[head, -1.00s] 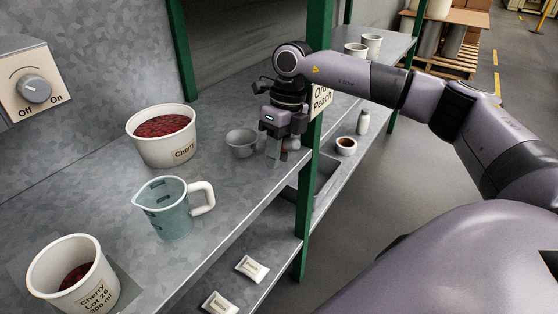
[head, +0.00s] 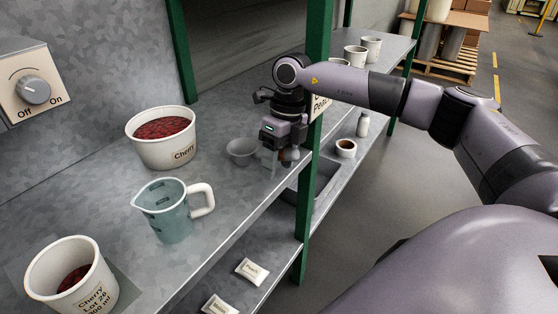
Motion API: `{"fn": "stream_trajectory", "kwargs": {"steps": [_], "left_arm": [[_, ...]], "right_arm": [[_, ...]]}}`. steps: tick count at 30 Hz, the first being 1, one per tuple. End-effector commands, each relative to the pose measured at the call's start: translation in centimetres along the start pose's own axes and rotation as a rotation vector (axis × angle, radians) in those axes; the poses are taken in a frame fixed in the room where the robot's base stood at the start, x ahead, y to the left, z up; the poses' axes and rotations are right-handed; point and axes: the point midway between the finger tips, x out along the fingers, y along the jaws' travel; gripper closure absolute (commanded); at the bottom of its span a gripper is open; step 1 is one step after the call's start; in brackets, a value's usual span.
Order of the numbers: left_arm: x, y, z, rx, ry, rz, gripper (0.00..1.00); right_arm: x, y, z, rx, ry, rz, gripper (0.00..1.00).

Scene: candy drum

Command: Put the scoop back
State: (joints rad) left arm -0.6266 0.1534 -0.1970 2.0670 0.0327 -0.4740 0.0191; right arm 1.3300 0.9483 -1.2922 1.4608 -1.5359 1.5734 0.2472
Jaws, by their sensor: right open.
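A small grey cup-shaped piece (head: 241,151), which looks like the scoop's bowl, is at the shelf's right part, right of the Cherry tub (head: 164,140). My right gripper (head: 280,162) points down just right of it, near the shelf's front edge. The gripper is open. A handle between the fingers is too small and covered to make out. I cannot tell whether the bowl rests on the shelf. My left gripper is not in view.
A blue-tinted measuring jug (head: 168,215) and a Cherry Lot tub (head: 72,275) stand at the left. A green post (head: 308,210) rises close to my right gripper. A dark-filled cup (head: 346,148) and a small bottle (head: 363,124) stand beyond it.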

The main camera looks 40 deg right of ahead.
Motion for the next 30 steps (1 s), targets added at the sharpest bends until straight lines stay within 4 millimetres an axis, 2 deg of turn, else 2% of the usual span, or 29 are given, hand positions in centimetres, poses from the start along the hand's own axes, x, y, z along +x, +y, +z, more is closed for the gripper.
{"fn": "stream_trajectory", "kwargs": {"steps": [5,12,18,23,30], "left_arm": [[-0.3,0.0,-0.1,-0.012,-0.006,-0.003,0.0],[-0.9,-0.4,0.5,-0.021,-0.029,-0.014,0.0],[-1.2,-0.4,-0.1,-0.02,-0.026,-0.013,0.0],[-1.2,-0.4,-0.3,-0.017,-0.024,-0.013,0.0],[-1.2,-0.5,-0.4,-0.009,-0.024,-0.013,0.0]], "right_arm": [[-2.9,0.0,0.1,0.0,-0.004,0.0,0.42],[-8.2,0.0,0.1,0.001,-0.005,0.0,0.42],[-11.1,0.0,0.0,0.001,-0.002,0.0,0.42],[-12.0,0.0,0.0,0.0,-0.001,0.0,0.42],[-12.1,0.0,0.0,-0.001,-0.001,0.0,0.42]]}}
